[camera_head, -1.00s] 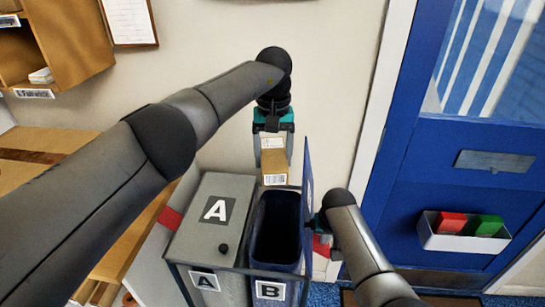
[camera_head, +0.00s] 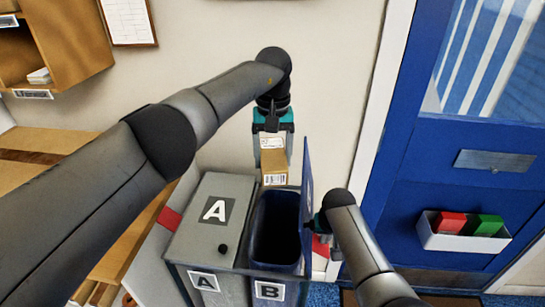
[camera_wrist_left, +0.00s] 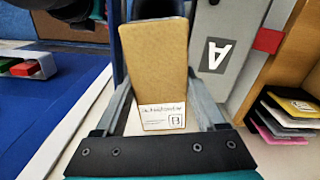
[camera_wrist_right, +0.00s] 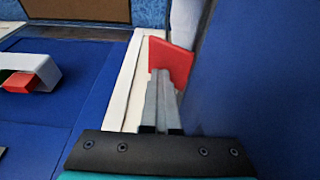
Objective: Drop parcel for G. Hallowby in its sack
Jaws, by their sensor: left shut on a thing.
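A brown cardboard parcel (camera_head: 274,168) with a white printed label is in my left gripper (camera_head: 273,150), above the back of the open sack bin B (camera_head: 277,230). In the left wrist view the parcel (camera_wrist_left: 155,60) sits between both fingers. Its label carries a boxed letter B; the smaller print is too blurred to read. Bin B's dark blue lid (camera_head: 307,195) stands upright on the right side. My right gripper (camera_head: 316,222) is beside the lid's outer face. In the right wrist view its fingers (camera_wrist_right: 162,85) are together, with nothing visible between them.
Grey bin A (camera_head: 208,240), lid closed with a black knob, stands left of bin B. A blue door (camera_head: 470,195) with a white holder (camera_head: 440,240) of red and green blocks is at right. Wooden shelving (camera_head: 70,40) is at upper left.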

